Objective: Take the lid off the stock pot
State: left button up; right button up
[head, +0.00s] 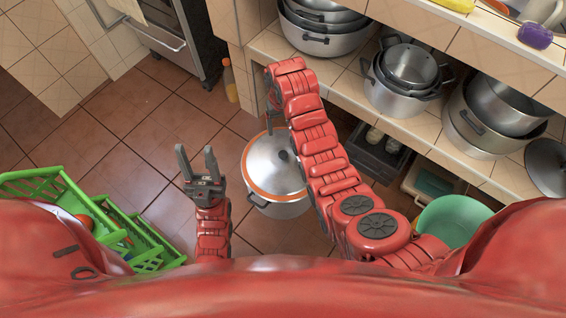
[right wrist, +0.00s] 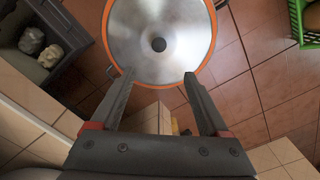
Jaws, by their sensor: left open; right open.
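The stock pot (head: 280,209) stands on the tiled floor at the middle of the head view. Its silver lid (head: 264,163), with an orange rim and a dark knob (head: 283,155), sits on top. The lid (right wrist: 160,25) and knob (right wrist: 158,44) also show in the right wrist view. My right gripper (head: 270,112) is at the far side of the pot, partly hidden by its arm. In its wrist view the open fingers (right wrist: 159,74) point at the lid, tips overlapping its near edge, with the knob beyond them, nothing held. My left gripper (head: 196,152) is open and empty, left of the pot.
Green crates (head: 55,184) stand at the lower left. Shelves with several pots (head: 400,95) line the right. A dark crate (head: 375,155) and a green bowl (head: 455,217) are right of my right arm. A bottle (head: 230,82) stands behind. Floor left of the pot is clear.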

notch_tip(320, 180, down, 11)
jog(key=shift+f+b, duration=0.2)
jog(key=shift+b, duration=0.75)
jog(key=shift+d+f+b, duration=0.15)
jog(key=shift+f+b, duration=1)
jog(key=shift+f, duration=1.45)
grip_shut()
jog(key=shift+r, duration=0.1)
